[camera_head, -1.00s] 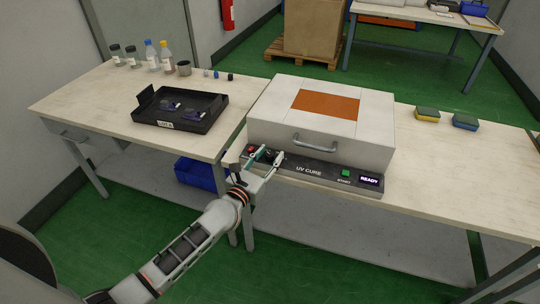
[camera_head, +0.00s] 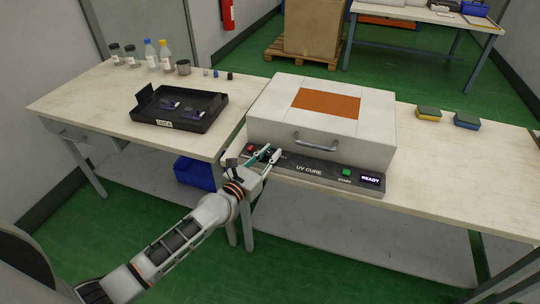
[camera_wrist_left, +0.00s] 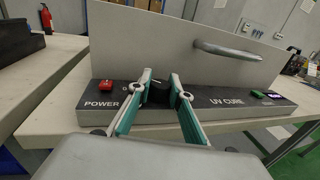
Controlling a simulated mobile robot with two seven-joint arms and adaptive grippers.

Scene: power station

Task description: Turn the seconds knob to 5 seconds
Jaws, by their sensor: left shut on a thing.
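The UV cure box (camera_head: 370,131) stands on the table, with a dark control panel (camera_head: 310,170) along its front. The black knob (camera_wrist_left: 158,92) sits on the panel between the red power switch (camera_wrist_left: 105,86) and the "UV CURE" lettering. My left gripper (camera_head: 270,154) is at the panel's left part, and in the left wrist view its fingers (camera_wrist_left: 160,88) are closed on the knob's two sides. The knob's scale is mostly hidden by the fingers, so I cannot read its setting. The display (camera_head: 370,180) reads READY. My right gripper is in neither view.
A green start button (camera_head: 346,172) is right of the lettering. A handle (camera_head: 315,142) sticks out from the box front. A black tray (camera_head: 180,108) and several bottles (camera_head: 150,54) stand on the left table. Two sponges (camera_head: 466,121) lie at right.

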